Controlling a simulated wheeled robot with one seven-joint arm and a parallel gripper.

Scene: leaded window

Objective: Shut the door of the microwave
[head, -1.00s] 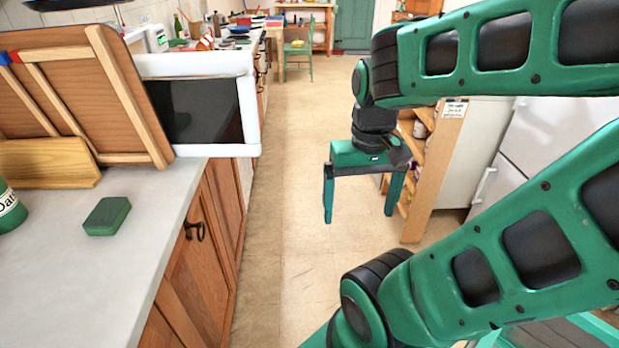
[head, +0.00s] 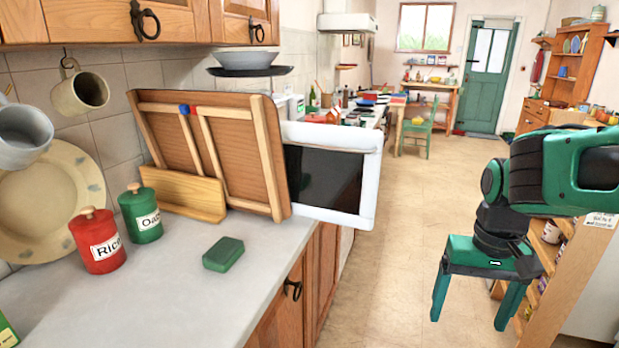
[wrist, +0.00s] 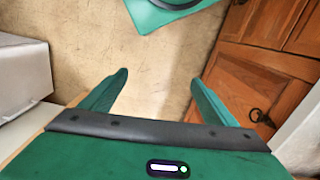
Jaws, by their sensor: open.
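The microwave door (head: 371,180) is a white frame around a dark glass pane. It stands open in the head view, sticking out past the counter's front edge over the aisle. The microwave body is mostly hidden behind a propped wooden board. My gripper (head: 472,309) hangs over the aisle, to the right of the door and apart from it, with fingers pointing down. It is open and empty. The wrist view shows the two spread fingers (wrist: 159,78) above the floor, with no microwave door in sight.
The wooden board (head: 160,125) leans on the counter (head: 150,300) just left of the door. A green sponge (head: 223,254), a red canister (head: 100,245) and a green canister (head: 141,215) stand nearer. Shelves (head: 550,270) lie right of my gripper. The aisle floor (head: 400,240) is clear.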

